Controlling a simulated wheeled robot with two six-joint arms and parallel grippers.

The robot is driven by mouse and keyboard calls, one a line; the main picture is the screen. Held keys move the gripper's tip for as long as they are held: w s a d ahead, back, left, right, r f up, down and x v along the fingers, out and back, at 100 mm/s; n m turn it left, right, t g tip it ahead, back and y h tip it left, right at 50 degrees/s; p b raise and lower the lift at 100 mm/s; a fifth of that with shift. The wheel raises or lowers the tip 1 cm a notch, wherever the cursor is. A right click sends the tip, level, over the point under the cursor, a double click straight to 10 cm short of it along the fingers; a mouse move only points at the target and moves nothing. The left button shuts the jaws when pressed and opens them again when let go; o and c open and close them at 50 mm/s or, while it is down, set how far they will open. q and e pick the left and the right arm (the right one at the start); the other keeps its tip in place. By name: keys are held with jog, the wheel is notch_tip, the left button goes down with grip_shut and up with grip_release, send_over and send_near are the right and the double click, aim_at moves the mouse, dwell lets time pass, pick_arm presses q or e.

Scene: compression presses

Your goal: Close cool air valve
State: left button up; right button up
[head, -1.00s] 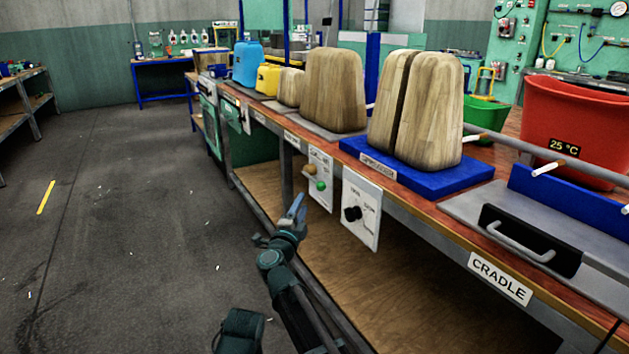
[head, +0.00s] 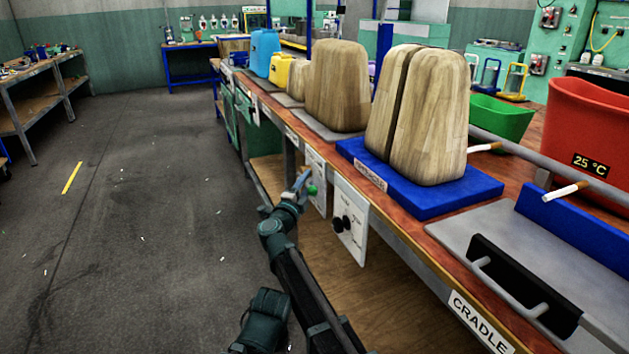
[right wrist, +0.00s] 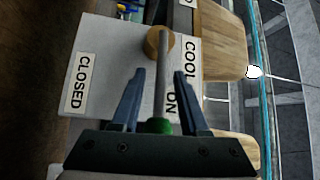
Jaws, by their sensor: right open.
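The cool air valve is on a white panel (head: 315,168) on the bench's front. In the right wrist view it has a round brass-coloured hub (right wrist: 157,42) and a grey lever (right wrist: 161,85) ending in a green knob (right wrist: 157,126). The lever lies beside the ON label (right wrist: 170,103); the CLOSED label (right wrist: 79,83) is off to the left. My right gripper (right wrist: 159,72) is open, its fingers on either side of the lever. In the head view my right gripper (head: 302,181) is at the panel, by the green knob (head: 312,190). My left gripper is not seen.
A second white panel (head: 350,218) with a black knob (head: 342,223) is just right of the valve. Wooden press blocks (head: 428,120) on a blue base (head: 430,195) stand above. A cradle handle (head: 520,285) juts out at right.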

grip_shut()
dwell(1.4)
